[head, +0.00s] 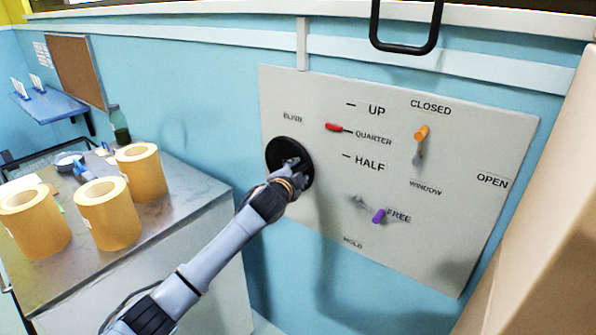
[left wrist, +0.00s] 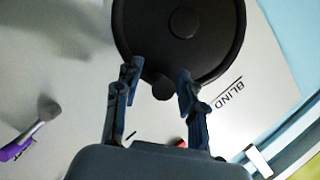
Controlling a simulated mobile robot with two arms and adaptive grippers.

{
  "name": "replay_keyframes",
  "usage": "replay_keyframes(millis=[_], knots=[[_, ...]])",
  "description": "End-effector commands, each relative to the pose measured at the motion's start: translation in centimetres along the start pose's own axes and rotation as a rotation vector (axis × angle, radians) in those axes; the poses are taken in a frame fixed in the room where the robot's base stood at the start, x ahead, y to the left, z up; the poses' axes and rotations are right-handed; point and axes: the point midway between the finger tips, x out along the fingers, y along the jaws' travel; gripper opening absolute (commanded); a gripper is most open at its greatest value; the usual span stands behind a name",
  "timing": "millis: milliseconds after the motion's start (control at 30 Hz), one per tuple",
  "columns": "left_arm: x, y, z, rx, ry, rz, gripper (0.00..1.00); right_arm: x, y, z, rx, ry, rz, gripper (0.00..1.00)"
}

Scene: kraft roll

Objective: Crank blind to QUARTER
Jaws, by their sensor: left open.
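The blind crank is a black disc (head: 275,149) on the light grey panel, under the label BLIND. In the left wrist view the disc (left wrist: 222,42) shows a round hub and a small dark knob (left wrist: 161,90) at its rim. My left gripper (head: 295,172) is in front of the disc's lower right part. Its open fingers (left wrist: 158,78) stand on either side of the knob; contact is not clear. A red pointer (head: 333,127) is level with the QUARTER mark (head: 373,138), between UP and HALF. My right gripper is not in view.
The panel (head: 300,95) also bears an orange-tipped window lever (head: 421,132) near CLOSED and a purple-tipped lever (head: 378,215) near FREE. A black handle (head: 404,47) hangs above. Tan rolls (head: 105,213) stand on the metal counter (head: 165,215) at left. A beige surface (head: 540,240) borders the right.

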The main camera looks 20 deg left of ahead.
Motion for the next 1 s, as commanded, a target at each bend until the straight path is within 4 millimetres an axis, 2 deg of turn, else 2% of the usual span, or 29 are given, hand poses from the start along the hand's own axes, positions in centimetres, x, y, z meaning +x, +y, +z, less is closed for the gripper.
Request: replay_keyframes(millis=[233,267,433,467,733,1000], knots=[[0.1,0.0,-0.1,0.001,0.001,0.000,0.40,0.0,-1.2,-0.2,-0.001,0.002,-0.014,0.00],[0.1,0.0,0.0,0.001,0.001,0.000,0.36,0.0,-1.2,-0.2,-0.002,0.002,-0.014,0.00],[0.0,0.0,0.0,0.001,0.001,0.000,0.02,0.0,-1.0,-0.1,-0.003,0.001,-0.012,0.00],[0.0,0.0,0.0,0.001,0.001,0.000,0.00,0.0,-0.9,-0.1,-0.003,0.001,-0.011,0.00],[0.1,0.3,0.1,0.011,0.001,-0.004,0.00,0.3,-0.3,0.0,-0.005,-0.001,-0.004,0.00],[0.5,2.8,0.9,0.247,0.002,-0.102,0.00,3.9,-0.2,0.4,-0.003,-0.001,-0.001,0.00]])
